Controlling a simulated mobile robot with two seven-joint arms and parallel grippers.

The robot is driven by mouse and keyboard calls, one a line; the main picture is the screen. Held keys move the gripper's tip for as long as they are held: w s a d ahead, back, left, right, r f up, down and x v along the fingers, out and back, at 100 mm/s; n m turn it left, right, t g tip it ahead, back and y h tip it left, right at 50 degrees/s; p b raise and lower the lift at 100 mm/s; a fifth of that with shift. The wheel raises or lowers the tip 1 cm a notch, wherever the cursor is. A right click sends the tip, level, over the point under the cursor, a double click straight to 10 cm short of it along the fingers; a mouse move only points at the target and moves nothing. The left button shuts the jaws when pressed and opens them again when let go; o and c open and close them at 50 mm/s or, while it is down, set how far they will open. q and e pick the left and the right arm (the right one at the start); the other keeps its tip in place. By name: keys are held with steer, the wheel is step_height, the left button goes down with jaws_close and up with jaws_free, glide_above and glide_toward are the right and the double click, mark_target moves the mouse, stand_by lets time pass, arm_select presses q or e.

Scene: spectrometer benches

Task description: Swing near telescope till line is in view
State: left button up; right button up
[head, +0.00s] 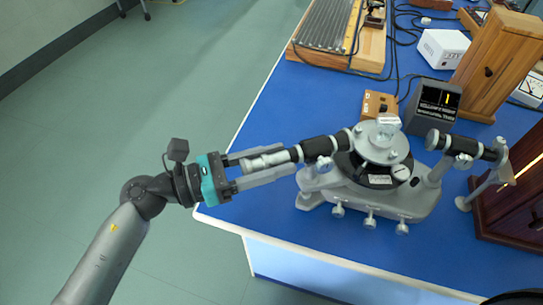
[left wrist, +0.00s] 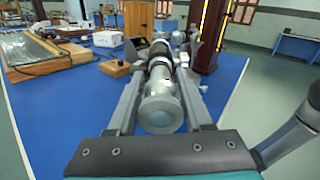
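The spectrometer (head: 370,190) stands on the blue bench, with a round table and a prism (head: 388,125) on top. Its near telescope (head: 318,147), a black and silver tube, points left toward my left arm. My left gripper (head: 290,162) is open, with one finger on each side of the telescope's eyepiece end. In the left wrist view the telescope (left wrist: 160,95) lies between the fingers, with gaps showing on both sides. A small dark display (head: 435,105) behind the spectrometer shows text and a short yellow line. My right gripper is not in view.
The collimator (head: 465,146) points right toward a slit stand and a dark wooden lamp housing (head: 510,200) with a glowing slit. A small wooden box (head: 379,105), a tall wooden case (head: 497,65) and a white box (head: 443,48) stand behind. Floor left of the bench is clear.

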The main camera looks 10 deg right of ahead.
arm_select(q)
steer(key=shift+o, duration=0.6)
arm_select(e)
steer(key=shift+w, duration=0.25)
arm_select(q)
steer(key=s+a+b, duration=0.1)
steer(key=s+a, duration=0.1)
steer(key=a, duration=1.3)
steer(key=shift+s, duration=0.25)
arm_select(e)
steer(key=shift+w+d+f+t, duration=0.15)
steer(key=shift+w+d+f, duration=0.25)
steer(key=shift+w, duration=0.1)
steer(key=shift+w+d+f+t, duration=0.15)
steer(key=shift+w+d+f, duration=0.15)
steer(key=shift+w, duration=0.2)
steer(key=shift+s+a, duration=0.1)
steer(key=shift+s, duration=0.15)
